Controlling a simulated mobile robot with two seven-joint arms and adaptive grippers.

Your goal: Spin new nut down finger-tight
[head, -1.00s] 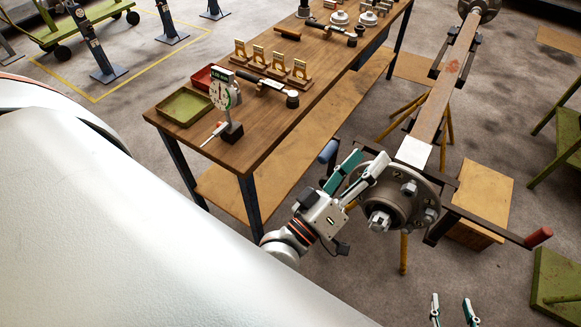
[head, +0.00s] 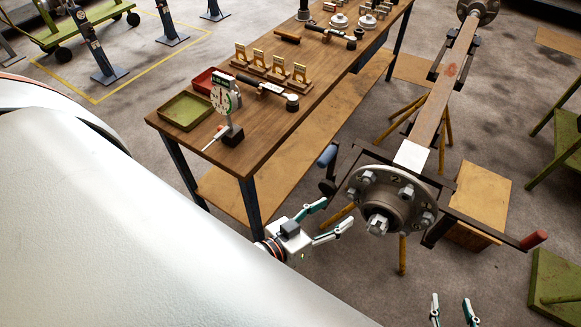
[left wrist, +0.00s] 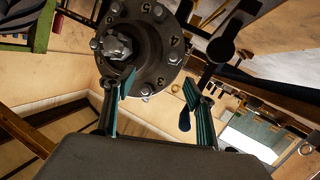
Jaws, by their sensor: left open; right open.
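The wheel hub (head: 408,205) is a round metal flange with numbered studs, several of which carry silver nuts (head: 406,191). A larger silver hex piece (head: 378,225) sits at its centre, also seen in the left wrist view (left wrist: 118,46). I cannot tell which nut is the new one. My left gripper (head: 337,213) is open and empty, left of the hub and apart from it. In the left wrist view the spread fingers (left wrist: 157,85) lie just below the hub (left wrist: 150,55). My right gripper (head: 451,300) is open at the bottom edge, below the hub; only its fingertips show.
The axle beam (head: 440,105) runs back from the hub on yellow-legged stands. A wooden bench (head: 195,145) at left holds a dial gauge (head: 226,100), trays and tools. A red-ended bar (head: 535,240) sticks out right of the hub. A green stand (head: 555,280) is at lower right.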

